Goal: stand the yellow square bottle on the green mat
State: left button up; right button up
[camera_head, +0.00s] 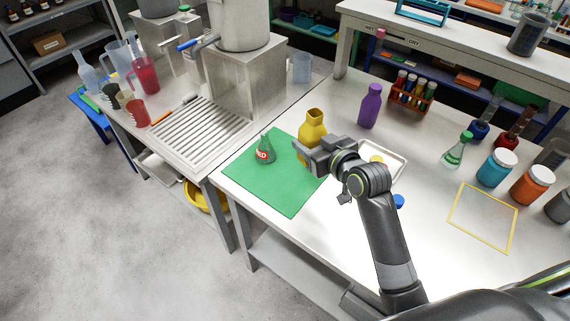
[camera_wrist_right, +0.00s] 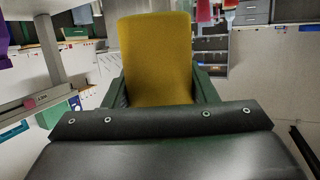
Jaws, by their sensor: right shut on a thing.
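The yellow square bottle (camera_head: 312,124) is upright at the upper right edge of the green mat (camera_head: 290,196), with its open neck up. My right gripper (camera_head: 308,150) is shut on it from the right. In the right wrist view the bottle (camera_wrist_right: 156,58) sits between the two fingers of my right gripper (camera_wrist_right: 160,92). The gripper hides most of the bottle's lower part, so I cannot tell whether its base touches the mat or hangs above it. My left gripper is not in view.
A green conical flask with a red label (camera_head: 265,151) stands on the mat, left of the bottle. A purple bottle (camera_head: 370,106) and a rack of tubes (camera_head: 408,92) stand behind. A metal tray (camera_head: 398,160) lies right of the gripper. The mat's front part is clear.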

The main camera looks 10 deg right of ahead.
jog(key=shift+w+a+f, duration=0.3)
jog(key=shift+w+f, duration=0.3)
jog(key=shift+f, duration=1.2)
jog(key=shift+w+a+f, duration=0.3)
jog(key=shift+w+f, duration=0.35)
jog(key=shift+f, duration=1.15)
jog(key=shift+w+a+f, duration=0.3)
jog(key=shift+w+f, duration=0.3)
jog(key=shift+f, duration=1.2)
jog(key=shift+f, duration=0.1)
jog(key=shift+f+b, duration=0.15)
jog(key=shift+b, duration=0.2)
jog(key=o, duration=1)
jog(key=shift+o, duration=0.2)
jog(key=shift+r, duration=0.2)
jog(key=v, duration=1.2)
jog(key=shift+a, duration=0.2)
